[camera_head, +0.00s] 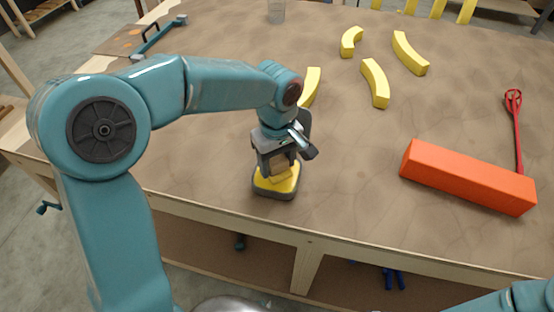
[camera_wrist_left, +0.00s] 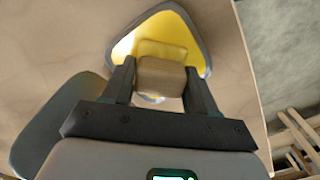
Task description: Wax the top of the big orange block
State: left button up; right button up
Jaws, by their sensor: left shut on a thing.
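The big orange block (camera_head: 468,177) lies on the brown-topped table at the right in the head view, its long top face clear. My left gripper (camera_head: 279,167) is near the table's front edge, to the left of the block and apart from it. It is shut on a yellow waxing pad (camera_head: 277,188) with a grey rim, held low at the table top; I cannot tell whether it touches. In the left wrist view, the fingers (camera_wrist_left: 160,85) clasp the tan grip of the pad (camera_wrist_left: 183,32), whose base is a rounded triangle. My right gripper is out of view.
A red long-handled tool (camera_head: 517,130) lies behind the orange block, close to its right end. Several curved yellow pieces (camera_head: 375,82) lie farther back. The table between pad and block is bare.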

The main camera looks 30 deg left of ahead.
aim_at(277, 160)
pick_arm(q)
jog(key=shift+r+p, duration=0.55)
jog(key=shift+r, duration=0.2)
notch_tip(277, 160, up, 6)
jog(key=p, duration=0.4)
jog(key=shift+f, duration=0.3)
